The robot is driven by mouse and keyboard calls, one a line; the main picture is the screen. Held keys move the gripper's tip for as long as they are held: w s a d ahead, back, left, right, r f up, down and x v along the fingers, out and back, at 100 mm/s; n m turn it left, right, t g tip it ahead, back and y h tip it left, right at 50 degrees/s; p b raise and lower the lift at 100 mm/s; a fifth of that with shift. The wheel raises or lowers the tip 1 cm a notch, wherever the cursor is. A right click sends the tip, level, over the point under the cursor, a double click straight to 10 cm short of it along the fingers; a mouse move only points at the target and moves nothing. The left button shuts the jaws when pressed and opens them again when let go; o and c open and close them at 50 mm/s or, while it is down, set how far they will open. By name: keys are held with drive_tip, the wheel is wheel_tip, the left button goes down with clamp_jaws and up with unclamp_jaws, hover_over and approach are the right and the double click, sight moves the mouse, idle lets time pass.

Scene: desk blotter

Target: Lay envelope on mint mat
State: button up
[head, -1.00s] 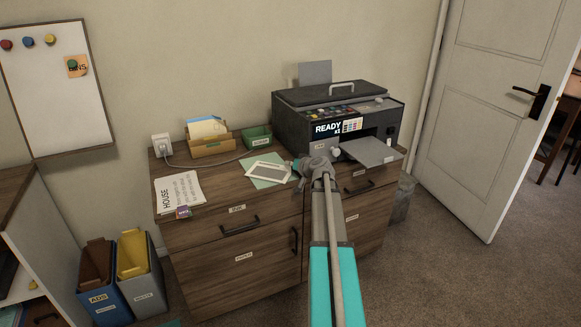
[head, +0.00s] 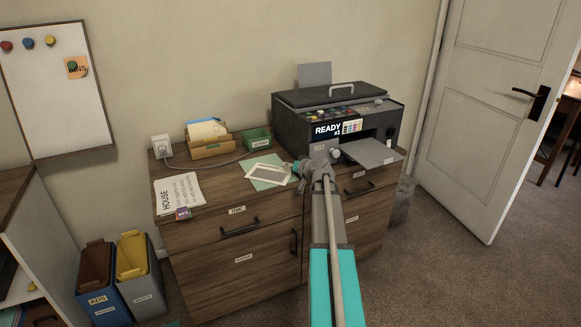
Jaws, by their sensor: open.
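The mint mat (head: 260,185) lies flat on the wooden cabinet top, left of the printer. A pale, white-edged flat piece that looks like the envelope (head: 269,172) lies over the mat, covering its middle. Its right end seems to reach past the mat's right edge. My gripper (head: 297,169) is at the right end of this piece, low over the cabinet top, and is open. My wrist and arm hide the surface just right of it. I cannot tell whether the fingers touch the envelope.
The printer (head: 338,115) stands at right, its output tray (head: 371,152) jutting out near my wrist. Behind the mat are a small green tray (head: 257,138) and a wooden letter holder (head: 208,146). A printed sheet (head: 179,191) lies at left, with bare wood between.

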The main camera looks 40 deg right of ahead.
drive_tip(key=shift+r, duration=0.1)
drive_tip(key=shift+s+r, duration=0.15)
drive_tip(key=p+v, duration=0.4)
drive_tip(key=v, duration=0.7)
drive_tip(key=shift+s, duration=0.35)
drive_tip(key=w+a+f+g+y, duration=0.1)
drive_tip(key=a, duration=0.3)
drive_tip(key=w+a+f+n+y, duration=0.1)
drive_tip(key=a, duration=0.4)
drive_tip(key=w+a+f+n+g+y, duration=0.1)
drive_tip(key=a, duration=0.3)
drive_tip(key=shift+w+a+f+g, duration=0.15)
drive_tip(key=shift+a+f+g, duration=0.15)
drive_tip(key=shift+a, duration=0.05)
drive_tip(key=s+a+f+n+g, duration=0.1)
drive_tip(key=s+a+f+g, duration=0.15)
drive_tip(key=a, duration=0.55)
drive_tip(key=s+a+f+n+g+y, duration=0.1)
drive_tip(key=a+f+n+g, duration=0.15)
drive_tip(key=a, duration=0.55)
drive_tip(key=s+a+f+g, duration=0.1)
drive_tip(key=a+f+g, duration=0.15)
drive_tip(key=a, duration=0.55)
drive_tip(key=s+a+f+n+g+h, duration=0.1)
drive_tip(key=s+a+g+h, duration=0.2)
drive_tip(key=s+a, duration=0.5)
drive_tip(key=shift+a+g, duration=0.45)
